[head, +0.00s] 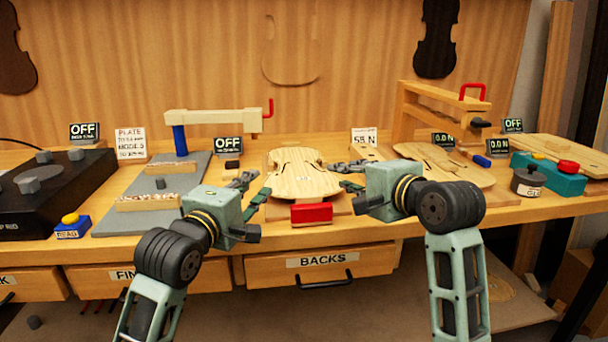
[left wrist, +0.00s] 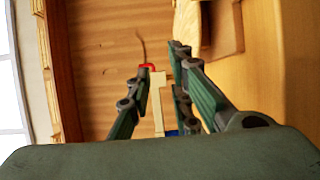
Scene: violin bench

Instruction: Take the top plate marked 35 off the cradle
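A pale violin top plate (head: 303,176) with f-holes lies on the cradle (head: 338,206) at the middle of the bench. I cannot read a number on it. My left gripper (head: 257,189) is beside the plate's left edge, fingers apart, with nothing visibly between them. In the left wrist view the two fingers (left wrist: 155,82) are spread, and a pale wooden edge (left wrist: 187,20), probably the plate's, shows at the upper right. My right gripper (head: 343,177) is at the plate's right edge, its fingers apart; whether they touch the plate is unclear.
A red block (head: 311,213) stands in front of the plate. A clamp-like wooden fixture (head: 214,118) is at the back left. Another violin plate (head: 445,166) lies to the right, behind my right arm. A drawer marked BACKS (head: 322,262) is below the bench edge.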

